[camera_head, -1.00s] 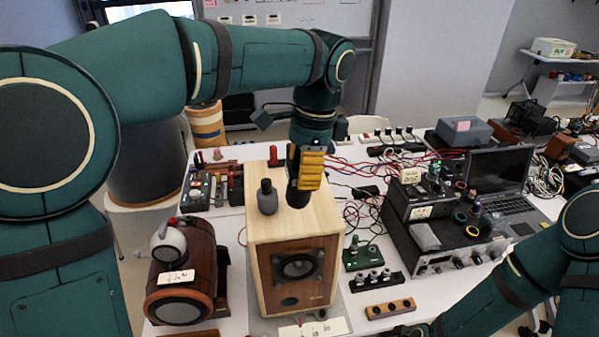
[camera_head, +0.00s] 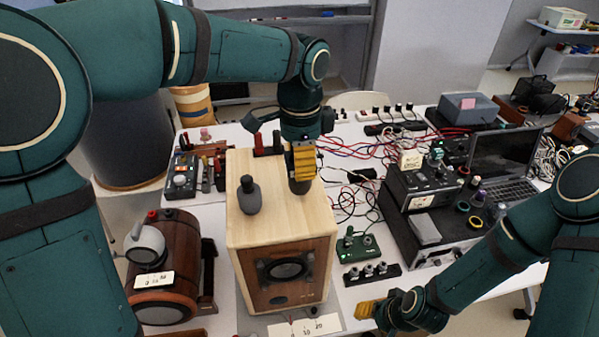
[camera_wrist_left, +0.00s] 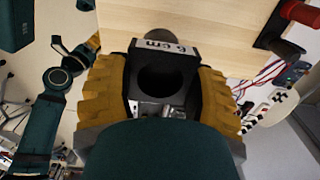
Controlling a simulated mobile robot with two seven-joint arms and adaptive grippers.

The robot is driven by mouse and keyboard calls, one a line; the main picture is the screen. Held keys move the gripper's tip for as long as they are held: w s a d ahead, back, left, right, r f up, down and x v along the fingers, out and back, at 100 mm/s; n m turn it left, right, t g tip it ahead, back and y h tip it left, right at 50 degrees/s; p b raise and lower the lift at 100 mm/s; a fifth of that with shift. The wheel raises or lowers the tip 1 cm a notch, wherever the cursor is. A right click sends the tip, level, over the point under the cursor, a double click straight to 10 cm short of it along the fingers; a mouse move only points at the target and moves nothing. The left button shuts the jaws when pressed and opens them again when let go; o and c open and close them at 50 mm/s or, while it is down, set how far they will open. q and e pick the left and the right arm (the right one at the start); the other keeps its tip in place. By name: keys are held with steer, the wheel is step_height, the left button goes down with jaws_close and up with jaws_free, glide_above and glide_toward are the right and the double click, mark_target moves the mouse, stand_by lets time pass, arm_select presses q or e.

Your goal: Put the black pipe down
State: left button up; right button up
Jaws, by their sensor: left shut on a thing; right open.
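My left gripper (camera_head: 303,163) is shut on the black pipe (camera_head: 300,186), over the right side of the wooden speaker's (camera_head: 240,232) top. In the left wrist view the pipe (camera_wrist_left: 160,82) sits between the yellow fingers, its dark round opening facing the camera and a "6 cm" label on its edge. I cannot tell whether its lower end touches the wood. A dark grey bottle-shaped piece (camera_head: 250,196) stands on the speaker top, left of the pipe. My right gripper (camera_head: 372,309) is open and low, right of the speaker's front; its fingers show only partly.
A brown wooden barrel-shaped device (camera_head: 178,250) stands left of the speaker. A green pedal box (camera_head: 357,246) and a black knob strip (camera_head: 372,274) lie to its right. Further right are stacked black equipment (camera_head: 425,195) and a laptop (camera_head: 500,160). Cables run behind.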

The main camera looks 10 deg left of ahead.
arm_select(q)
step_height(320, 180, down, 3)
steer(key=shift+f, duration=0.2)
steer(key=o, duration=1.3)
step_height(320, 180, up, 12)
steer(key=shift+r+p, duration=0.1)
steer(key=shift+p, duration=0.5)
